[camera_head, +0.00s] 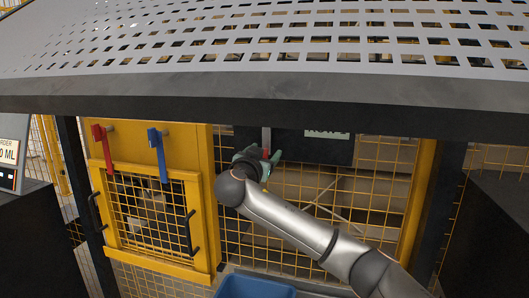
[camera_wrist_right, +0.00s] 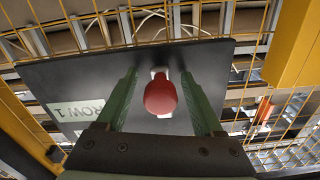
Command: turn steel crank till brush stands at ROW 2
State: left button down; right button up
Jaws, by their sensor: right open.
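The steel crank shows as a short grey bar (camera_head: 266,136) in the head view, on a dark panel (camera_head: 310,149). Its red knob (camera_wrist_right: 160,95) is in the middle of the right wrist view. My right gripper (camera_head: 264,158) is at the crank, with its green fingers open on either side of the knob (camera_wrist_right: 160,80). I cannot tell whether a finger touches it. A pale label (camera_wrist_right: 80,117) on the panel reads ROW 1 in the wrist view. I cannot make out the brush. My left gripper is not in view.
A yellow mesh gate (camera_head: 150,262) with a red handle (camera_head: 103,148) and a blue handle (camera_head: 157,155) stands left of the panel. A perforated grey cover (camera_head: 250,65) overhangs above. A blue bin (camera_head: 255,288) sits below. Yellow mesh surrounds the panel.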

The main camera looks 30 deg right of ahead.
grip_shut()
dwell(0.7)
jog(key=shift+f, duration=0.1)
dwell(0.7)
